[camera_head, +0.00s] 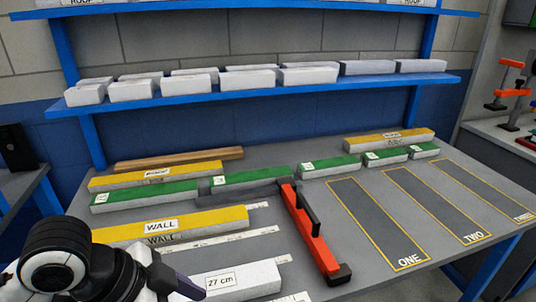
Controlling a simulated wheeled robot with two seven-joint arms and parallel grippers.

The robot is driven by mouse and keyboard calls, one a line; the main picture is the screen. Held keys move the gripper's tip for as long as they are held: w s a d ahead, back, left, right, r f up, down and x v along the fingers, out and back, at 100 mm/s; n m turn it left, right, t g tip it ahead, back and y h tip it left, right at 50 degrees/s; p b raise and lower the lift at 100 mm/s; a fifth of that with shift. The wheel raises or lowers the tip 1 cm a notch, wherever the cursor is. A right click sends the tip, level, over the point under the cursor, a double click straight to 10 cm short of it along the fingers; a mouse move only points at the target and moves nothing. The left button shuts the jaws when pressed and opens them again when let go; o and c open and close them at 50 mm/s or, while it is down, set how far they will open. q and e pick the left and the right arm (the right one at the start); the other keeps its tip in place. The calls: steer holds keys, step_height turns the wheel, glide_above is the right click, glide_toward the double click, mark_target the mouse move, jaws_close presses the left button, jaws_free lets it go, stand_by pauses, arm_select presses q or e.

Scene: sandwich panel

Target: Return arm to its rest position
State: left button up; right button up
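My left arm (75,262), black and white, comes in at the lower left corner, over the front left edge of the workbench. The dark tip of my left gripper (186,286) shows just left of the white block labelled 27 cm (245,282). I cannot tell whether the two touch. Its fingers are mostly hidden or cut off, so its opening does not show. My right arm and gripper are not in view.
The grey workbench (290,238) holds yellow-topped WALL panels (200,219), green-topped panels (145,194) and white strips (222,240). A red and black tool (312,237) lies mid-bench. Marked areas ONE (375,220), TWO (435,203) and THREE (485,190) are empty. Blue shelves (300,88) stand behind.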

arm_select(q)
steer(key=s+a+f+n+y, duration=0.2)
steer(key=s+a+f+n, duration=0.2)
steer(key=f, duration=0.2)
steer(key=s+a+f+n+t+y, duration=0.1)
steer(key=s+a+f+n, duration=0.25)
steer(key=f, duration=0.35)
steer(key=s+a+f+n+y, duration=0.2)
steer(key=s+a+f+n, duration=0.2)
steer(key=f, duration=0.2)
steer(key=w+d+f+t+h+b, duration=0.1)
steer(key=w+d+f+t+b, duration=0.1)
steer(key=f, duration=0.6)
steer(key=w+d+f+t+h+b, duration=0.1)
steer(key=w+d+f+t+b, duration=0.1)
steer(key=f, duration=0.6)
steer(key=d+t+b, duration=0.1)
steer(key=d+b, duration=0.1)
steer(key=b, duration=0.1)
steer(key=shift+d+f+m, duration=0.15)
steer(key=shift+d+m, duration=0.2)
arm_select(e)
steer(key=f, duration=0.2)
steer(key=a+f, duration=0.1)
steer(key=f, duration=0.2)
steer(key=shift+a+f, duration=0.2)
